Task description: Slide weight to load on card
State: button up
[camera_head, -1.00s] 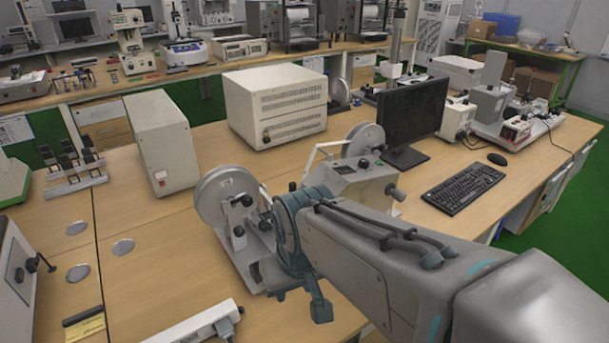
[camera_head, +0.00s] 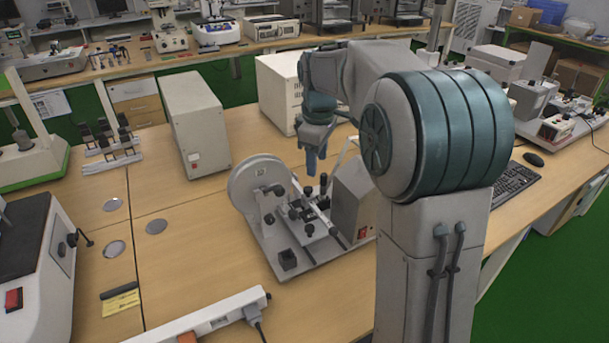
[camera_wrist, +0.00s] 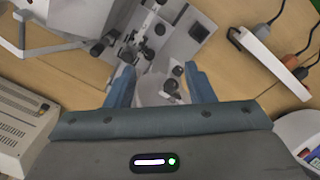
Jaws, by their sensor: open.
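A bench instrument (camera_head: 300,235) with a grey base, small black knobs and a slide arm stands on the wooden table. It also shows at the top of the wrist view (camera_wrist: 188,40). A round pale disc (camera_head: 255,185) stands at its left. My gripper (camera_head: 316,165) points down above the back of the instrument, open and empty. In the wrist view, my fingers (camera_wrist: 160,85) are apart, with a pale rounded part below and between them; no contact shows. I cannot make out which part is the weight or the card. A grey box (camera_head: 352,205) stands at the instrument's right.
A power strip (camera_head: 205,318) lies in front. A tall pale box (camera_head: 193,125) and a wide vented cabinet (camera_head: 278,92) stand behind. A yellow label (camera_head: 121,304) lies at front left. Keyboard (camera_head: 515,188) and mouse (camera_head: 533,159) are at right. Bare table lies left of the instrument.

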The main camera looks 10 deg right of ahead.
aim_at(308, 188)
jog(key=w+f+n+g+p, duration=0.1)
jog(key=w+f+n, duration=0.15)
jog(key=w, duration=0.35)
jog(key=w+f+n, duration=0.1)
jog(key=w+n, duration=0.2)
jog(key=w, duration=0.2)
jog(key=shift+n, duration=0.25)
jog(key=f, duration=0.9)
jog(key=f+p, duration=0.1)
jog(key=f, duration=0.4)
jog(key=shift+w+d, duration=0.2)
jog(key=shift+w, duration=0.1)
